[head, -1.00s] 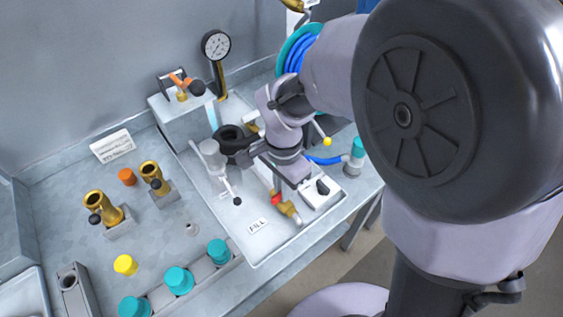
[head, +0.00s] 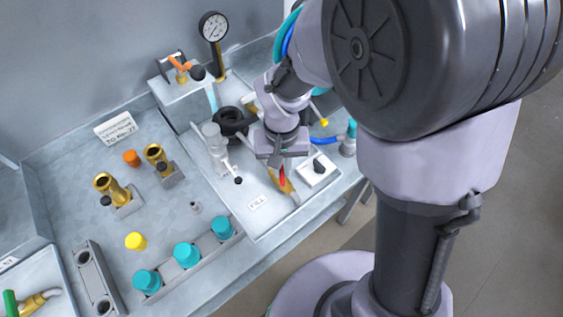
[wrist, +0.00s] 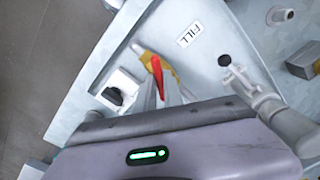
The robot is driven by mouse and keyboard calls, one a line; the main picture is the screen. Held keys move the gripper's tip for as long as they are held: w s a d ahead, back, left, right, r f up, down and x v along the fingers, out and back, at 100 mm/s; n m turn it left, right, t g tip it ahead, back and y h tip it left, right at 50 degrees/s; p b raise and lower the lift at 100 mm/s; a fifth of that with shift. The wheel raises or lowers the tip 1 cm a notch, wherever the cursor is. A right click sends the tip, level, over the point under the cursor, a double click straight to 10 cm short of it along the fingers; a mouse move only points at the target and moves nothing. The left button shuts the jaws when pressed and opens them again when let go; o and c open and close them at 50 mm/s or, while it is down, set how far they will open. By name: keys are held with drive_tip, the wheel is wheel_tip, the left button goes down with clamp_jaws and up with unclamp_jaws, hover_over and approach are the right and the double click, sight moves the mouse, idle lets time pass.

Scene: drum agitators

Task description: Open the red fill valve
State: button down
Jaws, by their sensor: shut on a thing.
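The red fill valve handle (head: 282,174) sits on a brass valve body (head: 288,186) near the front of the pale tray, beside the FILL label (head: 255,203). In the wrist view the red handle (wrist: 157,75) is a long lever over the brass body (wrist: 147,60). My gripper (head: 281,166) points down over the valve. Its fingers are shut on the red handle, with one finger on either side of it in the wrist view (wrist: 160,97). The handle's end is hidden by my gripper.
A white box with a black switch (head: 318,172) stands close right of the valve. A grey stand with a black knob (head: 217,150) is close left. A pressure gauge (head: 213,27) rises behind. Teal-capped pieces (head: 187,254) stand at the front left.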

sight(282, 170)
drive_tip(key=n+p, duration=0.2)
drive_tip(key=n, duration=0.4)
drive_tip(key=shift+n, duration=0.3)
drive_tip(key=shift+p, duration=0.3)
drive_tip(key=c, duration=1.5)
unclamp_jaws()
drive_tip(key=shift+o, duration=0.2)
wheel_tip(282, 170, up, 17)
drive_tip(key=p, duration=0.6)
drive_tip(key=shift+r, duration=0.2)
